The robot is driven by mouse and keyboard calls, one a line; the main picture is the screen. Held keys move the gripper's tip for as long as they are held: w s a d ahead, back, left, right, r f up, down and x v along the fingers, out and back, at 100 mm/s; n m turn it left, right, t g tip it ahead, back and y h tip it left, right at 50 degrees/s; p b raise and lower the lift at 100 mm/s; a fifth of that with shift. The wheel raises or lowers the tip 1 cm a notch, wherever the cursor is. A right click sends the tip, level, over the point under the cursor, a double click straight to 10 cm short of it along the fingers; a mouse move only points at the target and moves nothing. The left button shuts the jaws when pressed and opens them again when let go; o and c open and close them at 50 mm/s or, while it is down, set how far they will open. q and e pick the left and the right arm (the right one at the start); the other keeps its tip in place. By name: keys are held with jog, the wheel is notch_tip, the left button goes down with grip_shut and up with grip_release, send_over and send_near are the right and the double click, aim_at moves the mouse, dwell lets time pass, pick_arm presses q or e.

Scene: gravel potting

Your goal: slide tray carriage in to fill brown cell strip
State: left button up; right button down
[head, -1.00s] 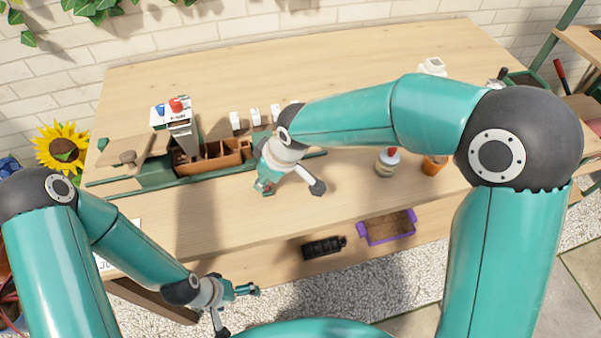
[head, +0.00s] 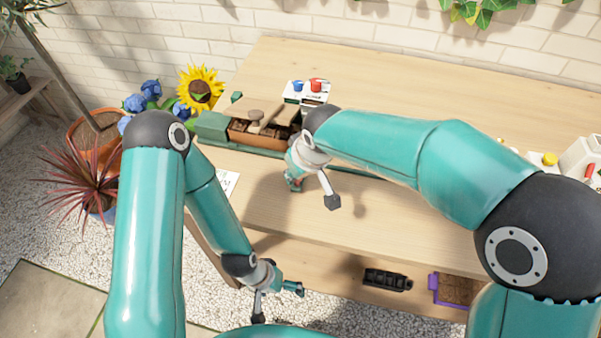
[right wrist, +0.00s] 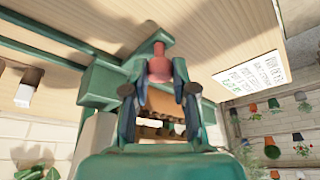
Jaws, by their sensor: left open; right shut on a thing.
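The brown cell strip (head: 240,137) sits on a green rail (head: 268,153) at the back left of the bench. My right gripper (head: 293,184) is at the right end of the strip and hides that end in the head view. In the right wrist view, its fingers (right wrist: 158,98) are shut around a reddish handle (right wrist: 159,64), with brown strip (right wrist: 163,103) showing between them. My left gripper (head: 292,290) is open and empty, in front of the bench.
A white panel with blue and red caps (head: 307,91) stands behind the strip. A black tray (head: 387,280) and a purple bin (head: 455,290) sit on the lower shelf. A sunflower (head: 199,89) is beyond the bench's left end. The bench front is clear.

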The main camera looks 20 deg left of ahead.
jog(key=c, duration=0.9)
grip_release()
jog(key=shift+c, duration=0.2)
jog(key=v, duration=1.2)
jog(key=shift+w, duration=0.15)
